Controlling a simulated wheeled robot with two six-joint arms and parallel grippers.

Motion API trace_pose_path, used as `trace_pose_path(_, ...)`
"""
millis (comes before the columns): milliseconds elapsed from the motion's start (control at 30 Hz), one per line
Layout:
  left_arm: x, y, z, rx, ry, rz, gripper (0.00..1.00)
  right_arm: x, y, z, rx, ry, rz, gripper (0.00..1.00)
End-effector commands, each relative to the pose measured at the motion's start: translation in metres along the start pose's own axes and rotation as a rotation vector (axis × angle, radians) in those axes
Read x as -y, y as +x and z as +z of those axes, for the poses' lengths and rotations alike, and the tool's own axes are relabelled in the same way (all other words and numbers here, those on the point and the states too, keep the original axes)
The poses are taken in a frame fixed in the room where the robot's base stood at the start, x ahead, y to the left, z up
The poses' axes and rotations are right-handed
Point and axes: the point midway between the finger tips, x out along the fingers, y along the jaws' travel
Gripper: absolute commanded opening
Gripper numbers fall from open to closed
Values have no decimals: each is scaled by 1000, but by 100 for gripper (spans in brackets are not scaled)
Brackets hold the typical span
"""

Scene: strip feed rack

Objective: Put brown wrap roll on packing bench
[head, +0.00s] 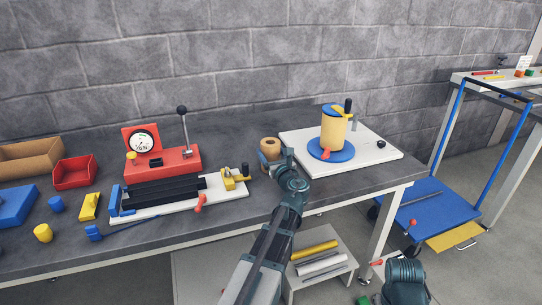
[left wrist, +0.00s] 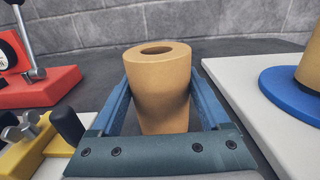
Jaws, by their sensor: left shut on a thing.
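The brown wrap roll (head: 270,146) is a short tan tube with a hole in its top. It stands upright between the white fixture plate and the white board on the dark bench. In the left wrist view the roll (left wrist: 160,85) sits between the two blue fingers of my left gripper (left wrist: 157,105), which is shut on it. My left gripper (head: 273,160) reaches it from the front in the head view. The packing bench (head: 240,218) has a dark grey top. Whether the roll's base touches it is hidden. My right gripper is not in view.
A red gauge press (head: 175,160) and a black-railed fixture (head: 165,200) stand left of the roll. A white board (head: 375,155) with a yellow cylinder (head: 333,132) on a blue disc is to its right. A blue cart (head: 428,205) stands beyond the bench's right end.

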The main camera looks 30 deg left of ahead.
Motion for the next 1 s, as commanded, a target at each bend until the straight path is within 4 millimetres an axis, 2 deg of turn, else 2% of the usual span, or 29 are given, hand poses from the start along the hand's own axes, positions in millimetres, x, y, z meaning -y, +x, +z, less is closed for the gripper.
trace_pose_path(167,0,0,-4,0,0,0,10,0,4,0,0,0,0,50)
trace_pose_path(200,0,0,-3,0,0,0,83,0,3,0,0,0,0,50)
trace_pose_path(300,0,0,-3,0,0,0,100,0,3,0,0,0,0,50)
trace_pose_path(633,0,-1,3,0,0,0,100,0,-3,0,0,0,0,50)
trace_pose_path(1000,-1,-75,0,0,0,-4,100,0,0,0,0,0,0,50)
